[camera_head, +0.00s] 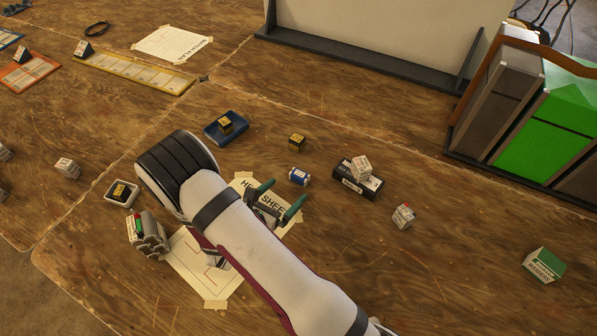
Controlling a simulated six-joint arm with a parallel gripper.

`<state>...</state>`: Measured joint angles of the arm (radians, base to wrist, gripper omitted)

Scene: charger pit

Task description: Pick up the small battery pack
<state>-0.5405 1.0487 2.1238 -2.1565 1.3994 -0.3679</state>
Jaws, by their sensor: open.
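A small blue and white pack (299,176) lies on the wooden table near the middle of the view; it looks like the small battery pack. My gripper (287,190) has its two teal fingers spread apart, with nothing visible between them. The fingertips are close to the blue and white pack, on its lower-left side in the picture. I cannot tell the height of the fingers above the table. A larger grey bundle of cylinders (150,238) stands at the left of my arm, apart from the gripper.
A black box (345,186) with a white cube (361,168) on it lies to the right. Small cubes (297,142) (404,216) and a blue tray (213,134) are nearby. A taped sheet (247,187) lies under the gripper. Green and grey bins (545,135) stand at far right.

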